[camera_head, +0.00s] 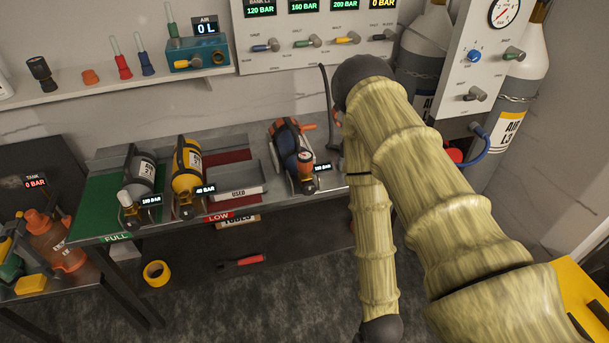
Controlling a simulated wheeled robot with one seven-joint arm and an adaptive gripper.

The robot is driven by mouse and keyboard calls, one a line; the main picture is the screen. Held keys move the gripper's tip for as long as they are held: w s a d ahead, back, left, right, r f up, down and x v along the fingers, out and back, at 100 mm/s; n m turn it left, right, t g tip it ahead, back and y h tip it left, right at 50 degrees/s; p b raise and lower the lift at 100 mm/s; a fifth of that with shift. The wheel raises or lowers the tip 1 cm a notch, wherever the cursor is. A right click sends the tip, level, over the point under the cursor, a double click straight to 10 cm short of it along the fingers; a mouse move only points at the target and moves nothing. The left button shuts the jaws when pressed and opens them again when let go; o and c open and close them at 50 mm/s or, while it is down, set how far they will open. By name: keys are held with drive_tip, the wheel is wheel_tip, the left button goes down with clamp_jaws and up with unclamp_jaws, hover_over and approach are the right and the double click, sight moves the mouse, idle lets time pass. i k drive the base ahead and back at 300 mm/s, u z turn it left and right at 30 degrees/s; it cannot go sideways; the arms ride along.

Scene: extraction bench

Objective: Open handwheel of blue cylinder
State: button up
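The blue cylinder (288,145) lies on the bench at centre, with dark bands and orange parts around it. Its front end points toward me and carries a round orange-rimmed fitting (305,158); I cannot tell whether this is the handwheel or a gauge. A small bar readout (322,168) beside it is too small to read surely. My arm in its yellowish sleeve comes in from the lower right, bends near the top centre and runs down to the bottom edge, right of the blue cylinder. My gripper is not visible.
A grey cylinder (141,174) and a yellow cylinder (187,169) lie to the left on the bench (95,205). A grey tray marked USED (237,194) sits between yellow and blue. A black hose (327,90) hangs beside my arm. A valve panel (315,57) is above.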

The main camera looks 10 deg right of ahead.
sight(308, 188)
drive_tip(key=z, duration=0.8)
drive_tip(key=k, duration=0.6)
drive_tip(key=u, duration=1.3)
